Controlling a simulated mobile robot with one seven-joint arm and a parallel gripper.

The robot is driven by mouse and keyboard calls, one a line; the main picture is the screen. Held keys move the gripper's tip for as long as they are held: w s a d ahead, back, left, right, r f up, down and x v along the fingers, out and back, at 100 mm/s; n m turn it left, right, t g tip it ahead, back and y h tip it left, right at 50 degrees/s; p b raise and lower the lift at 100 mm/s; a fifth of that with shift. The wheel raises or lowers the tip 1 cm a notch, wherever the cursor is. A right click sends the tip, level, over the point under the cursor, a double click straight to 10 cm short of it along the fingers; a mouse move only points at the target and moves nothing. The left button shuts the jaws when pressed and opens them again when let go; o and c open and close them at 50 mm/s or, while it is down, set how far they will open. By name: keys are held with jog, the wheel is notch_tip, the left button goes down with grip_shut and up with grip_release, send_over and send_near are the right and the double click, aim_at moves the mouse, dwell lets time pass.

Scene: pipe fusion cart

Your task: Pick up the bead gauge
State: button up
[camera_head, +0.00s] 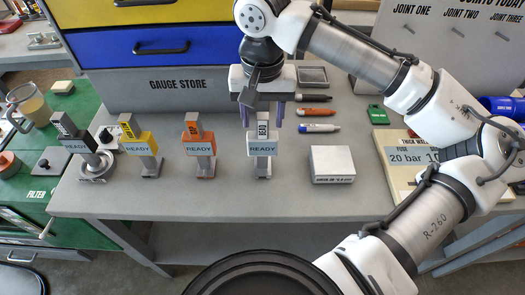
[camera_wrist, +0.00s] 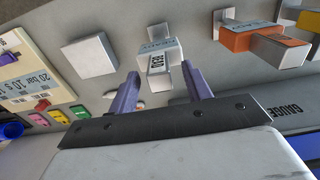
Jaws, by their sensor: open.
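The bead gauge (camera_head: 263,146) stands upright on the grey bench, a grey post with a white top block marked BEAD and a pale READY tag. It is the rightmost of a row of similar gauges. My gripper (camera_head: 262,117) is open, its purple fingers pointing down just behind and above the gauge's top. In the wrist view the bead gauge (camera_wrist: 158,64) shows between the two fingertips of my gripper (camera_wrist: 161,76), with no visible hold on it. Whether the fingers touch it I cannot tell.
An orange gauge (camera_head: 199,146), a yellow gauge (camera_head: 141,148) and a black gauge (camera_head: 82,146) stand to the left. A white block (camera_head: 332,165) lies to the right. Pens (camera_head: 316,112) lie behind it. The gauge store cabinet (camera_head: 150,88) rises at the back.

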jog(key=shift+f, duration=0.65)
grip_shut()
notch_tip(320, 180, up, 10)
jog(key=shift+r+b, duration=0.1)
jog(key=shift+b, duration=0.55)
jog(key=c, duration=0.6)
grip_release()
jog(key=c, duration=0.4)
jog(key=shift+s, duration=0.1)
